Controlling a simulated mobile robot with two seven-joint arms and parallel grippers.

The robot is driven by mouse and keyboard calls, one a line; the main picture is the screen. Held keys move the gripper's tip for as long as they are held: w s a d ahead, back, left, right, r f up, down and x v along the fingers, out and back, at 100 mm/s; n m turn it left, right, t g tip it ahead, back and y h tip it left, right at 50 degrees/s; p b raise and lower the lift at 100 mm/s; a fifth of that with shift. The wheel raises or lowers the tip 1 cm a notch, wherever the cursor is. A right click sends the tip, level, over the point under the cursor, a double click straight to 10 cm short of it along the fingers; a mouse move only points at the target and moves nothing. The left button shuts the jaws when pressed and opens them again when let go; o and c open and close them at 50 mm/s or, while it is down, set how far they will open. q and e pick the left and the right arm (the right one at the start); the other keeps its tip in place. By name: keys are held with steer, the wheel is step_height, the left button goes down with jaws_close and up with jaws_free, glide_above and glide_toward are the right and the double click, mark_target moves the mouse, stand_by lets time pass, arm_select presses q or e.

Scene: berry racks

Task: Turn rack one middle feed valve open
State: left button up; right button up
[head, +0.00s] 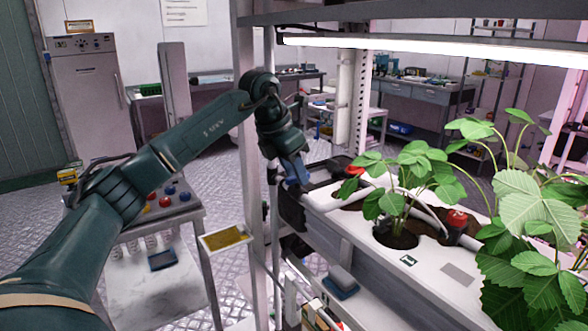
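My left arm comes in from the left, and its gripper (295,172) points down at the near left end of the rack's white planting channel (330,208). Blue parts show at the gripper's tip, beside dark fittings (292,208) and a white pipe at the channel end. I cannot tell whether the tip touches a valve, or whether the fingers are open or shut. The middle feed valve is not clearly visible; the gripper and the rack post may hide it. My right gripper is not in view.
A white rack post (251,170) stands beside the gripper. A lit lamp bar (440,48) runs above. A small table with coloured knobs (168,205) stands at left.

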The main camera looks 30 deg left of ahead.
arm_select(q)
steer(key=shift+c, duration=0.5)
jaws_close()
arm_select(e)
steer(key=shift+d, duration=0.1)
